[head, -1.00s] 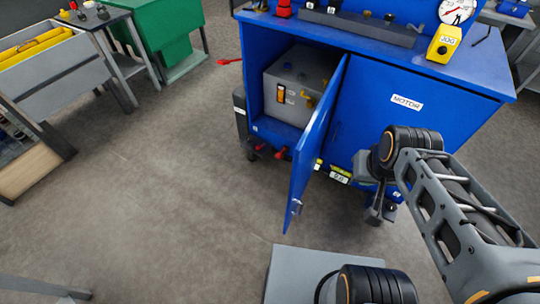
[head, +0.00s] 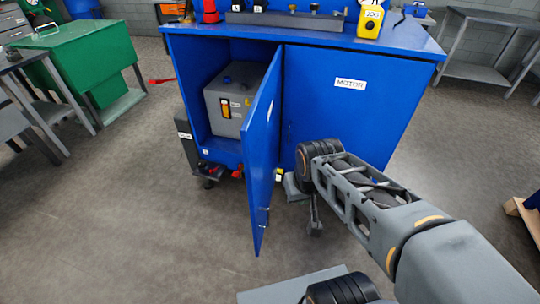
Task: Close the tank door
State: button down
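The blue tank door (head: 262,150) stands open on the front of the blue cabinet, hinged beside the panel labelled MOTOR (head: 349,84). Its free edge points toward me, with a small latch low on that edge. Behind it the grey tank (head: 227,92) shows inside the open compartment. My gripper (head: 315,228) hangs low in front of the MOTOR panel, to the right of the door and apart from it in the picture. It is small and partly behind my wrist, so I cannot tell whether its fingers are open.
Red valves (head: 237,171) sit low at the compartment's front. A green cabinet (head: 88,68) and a grey table stand at the left. A red cone-like part (head: 210,12) and a yellow box (head: 370,20) stand on the worktop. The floor left of the door is clear.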

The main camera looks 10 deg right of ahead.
aim_at(260, 129)
jog(key=k, duration=1.25)
jog(key=u, duration=0.1)
jog(key=i, duration=0.85)
jog(key=u, duration=0.5)
